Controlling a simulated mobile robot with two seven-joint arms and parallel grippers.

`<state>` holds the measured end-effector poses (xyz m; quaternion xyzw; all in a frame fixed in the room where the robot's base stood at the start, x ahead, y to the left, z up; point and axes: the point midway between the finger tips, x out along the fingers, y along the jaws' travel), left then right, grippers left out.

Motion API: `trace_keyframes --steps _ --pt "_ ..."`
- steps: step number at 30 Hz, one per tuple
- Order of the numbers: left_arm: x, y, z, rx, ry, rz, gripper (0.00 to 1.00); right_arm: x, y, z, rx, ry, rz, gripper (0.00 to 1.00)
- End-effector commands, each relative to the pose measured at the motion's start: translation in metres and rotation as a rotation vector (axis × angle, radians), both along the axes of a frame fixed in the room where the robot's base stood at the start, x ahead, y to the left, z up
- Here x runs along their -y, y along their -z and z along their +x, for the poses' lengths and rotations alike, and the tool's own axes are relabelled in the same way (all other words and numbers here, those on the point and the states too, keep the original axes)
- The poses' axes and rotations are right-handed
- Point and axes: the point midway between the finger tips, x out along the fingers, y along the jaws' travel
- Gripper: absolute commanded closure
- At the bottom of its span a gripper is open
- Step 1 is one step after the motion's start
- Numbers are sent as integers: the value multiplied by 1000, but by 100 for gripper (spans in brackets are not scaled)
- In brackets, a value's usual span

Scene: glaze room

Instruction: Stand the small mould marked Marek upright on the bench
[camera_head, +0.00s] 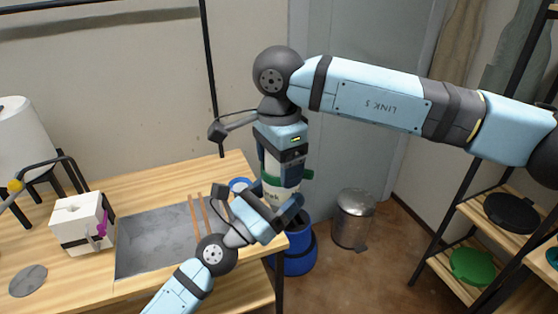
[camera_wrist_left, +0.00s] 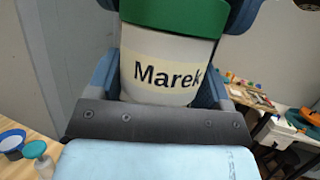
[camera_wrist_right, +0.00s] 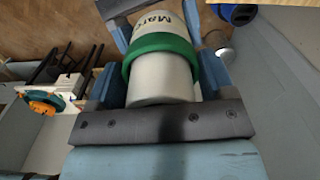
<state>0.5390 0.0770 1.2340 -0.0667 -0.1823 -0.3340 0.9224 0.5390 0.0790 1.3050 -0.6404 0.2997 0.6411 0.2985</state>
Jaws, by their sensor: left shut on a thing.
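The mould marked Marek (camera_head: 281,187) is a pale cylinder with a green band, held in the air with its axis about vertical, just past the bench's right end. My left gripper (camera_head: 285,212) is shut on its lower, labelled part; the left wrist view shows the label (camera_wrist_left: 165,75) right way up below the green band. My right gripper (camera_head: 284,165) comes from above, its fingers on both sides of the plain end. In the right wrist view this end (camera_wrist_right: 160,82) lies between the fingers, which look open; contact is hard to judge. The wooden bench (camera_head: 150,195) is at left.
On the bench are a grey slab (camera_head: 150,245) with thin brown sticks, a white block (camera_head: 82,222) with a purple clip, a grey disc (camera_head: 28,280) and a blue-rimmed pot (camera_head: 240,185). A blue barrel (camera_head: 298,260) and metal bin (camera_head: 353,220) stand on the floor.

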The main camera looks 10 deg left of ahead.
Motion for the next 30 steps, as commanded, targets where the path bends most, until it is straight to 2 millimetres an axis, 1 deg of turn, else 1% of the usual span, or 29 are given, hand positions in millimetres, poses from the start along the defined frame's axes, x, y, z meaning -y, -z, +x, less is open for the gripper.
trace_keyframes --steps 2,3,5,6,14,20,25,30 --pt "2 -1 -1 3 5 0 60 0 0 1 2 1 2 57" --pt "2 -1 -1 3 5 0 22 0 -1 1 3 1 3 57" --pt "2 -1 -1 3 5 0 9 0 -1 1 3 2 3 58" --pt "2 -1 -1 2 5 1 0 0 -1 1 3 1 3 58" --pt "1 0 -1 0 3 0 0 0 -1 1 2 1 2 58" --pt "-4 5 -9 -9 3 -3 0 0 -1 1 2 1 2 58" --pt "-17 12 -24 -4 1 -7 0 0 -1 1 2 1 2 58" --pt "-41 28 -51 -4 2 -1 0 0 -1 1 2 1 2 58"
